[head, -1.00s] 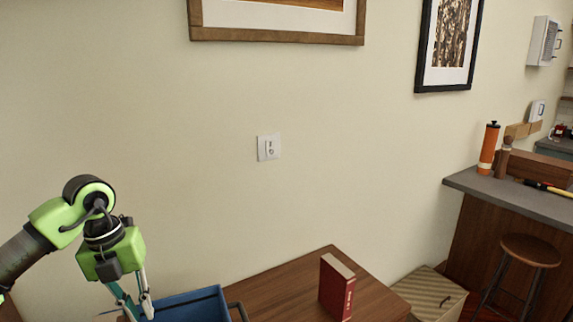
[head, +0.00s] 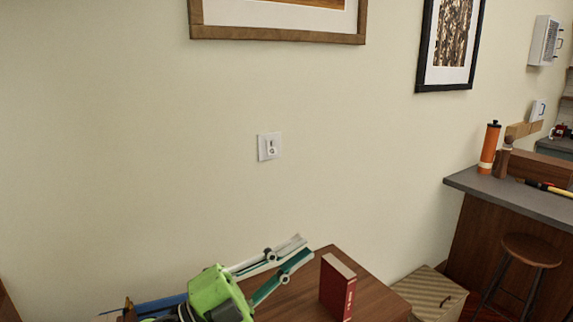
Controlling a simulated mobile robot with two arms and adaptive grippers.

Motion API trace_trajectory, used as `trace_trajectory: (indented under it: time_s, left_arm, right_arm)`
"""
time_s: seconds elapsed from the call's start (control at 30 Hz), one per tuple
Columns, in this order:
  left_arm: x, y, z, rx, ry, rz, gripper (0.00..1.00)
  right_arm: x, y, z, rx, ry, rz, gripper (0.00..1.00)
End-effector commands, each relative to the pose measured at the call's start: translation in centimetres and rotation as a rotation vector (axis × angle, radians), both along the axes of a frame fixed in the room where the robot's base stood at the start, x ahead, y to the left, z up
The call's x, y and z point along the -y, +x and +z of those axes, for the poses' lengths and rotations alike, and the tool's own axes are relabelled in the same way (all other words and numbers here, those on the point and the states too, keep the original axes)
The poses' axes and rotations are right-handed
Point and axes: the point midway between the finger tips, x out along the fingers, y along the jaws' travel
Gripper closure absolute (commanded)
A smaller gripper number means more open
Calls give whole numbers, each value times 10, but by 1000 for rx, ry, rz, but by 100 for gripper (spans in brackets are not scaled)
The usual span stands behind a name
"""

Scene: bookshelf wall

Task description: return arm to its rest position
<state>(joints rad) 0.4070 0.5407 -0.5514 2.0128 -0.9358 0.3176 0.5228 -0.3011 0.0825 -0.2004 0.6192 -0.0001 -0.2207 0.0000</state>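My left gripper (head: 302,250) reaches up and to the right from the bottom of the head view. Its green body (head: 215,295) is low in the picture and its two long fingers point toward the upper right. A gap shows between the fingers and nothing is held in it. The fingertips appear just left of a red book (head: 337,288), which stands upright on the brown wooden table (head: 378,299). Whether they touch it cannot be told, but a gap shows in the picture. My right gripper is not in view.
A blue container (head: 160,303) shows partly behind my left gripper. A striped box (head: 430,293) and a stool (head: 530,250) stand to the right, by a grey counter (head: 480,185) with an orange bottle (head: 489,147). The wall above the table is bare around a socket (head: 269,147).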

Motion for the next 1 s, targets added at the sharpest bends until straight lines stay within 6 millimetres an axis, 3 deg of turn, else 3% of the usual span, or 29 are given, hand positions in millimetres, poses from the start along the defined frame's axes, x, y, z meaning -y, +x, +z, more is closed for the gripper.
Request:
trace_trajectory:
  time_s: [0.07, 0.17, 0.27, 0.37, 0.47, 0.6, 0.7, 0.8, 1.0]
  left_arm:
    - [-28, 17, 0, -116, -162, 137, 88]
    - [-74, 39, -19, -289, -326, 331, 88]
    - [-122, 50, -65, -498, -441, 530, 88]
    - [-164, 44, -128, -732, -506, 719, 88]
    - [-194, 20, -195, -964, -523, 878, 88]
    - [-218, -39, -279, -1281, -489, 1050, 88]
    - [-224, -86, -323, -1474, -440, 1130, 88]
    - [-225, -129, -352, -1629, -389, 1182, 88]
    - [-220, -204, -386, -1879, -284, 1235, 88]
  right_arm:
    - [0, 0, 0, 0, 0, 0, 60]
    - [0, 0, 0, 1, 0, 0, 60]
    - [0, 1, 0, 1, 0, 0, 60]
    - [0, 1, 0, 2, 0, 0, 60]
    - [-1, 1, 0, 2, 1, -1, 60]
    - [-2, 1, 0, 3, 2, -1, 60]
    - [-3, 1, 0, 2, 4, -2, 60]
    - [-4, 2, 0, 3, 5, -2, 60]
    - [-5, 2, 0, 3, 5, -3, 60]
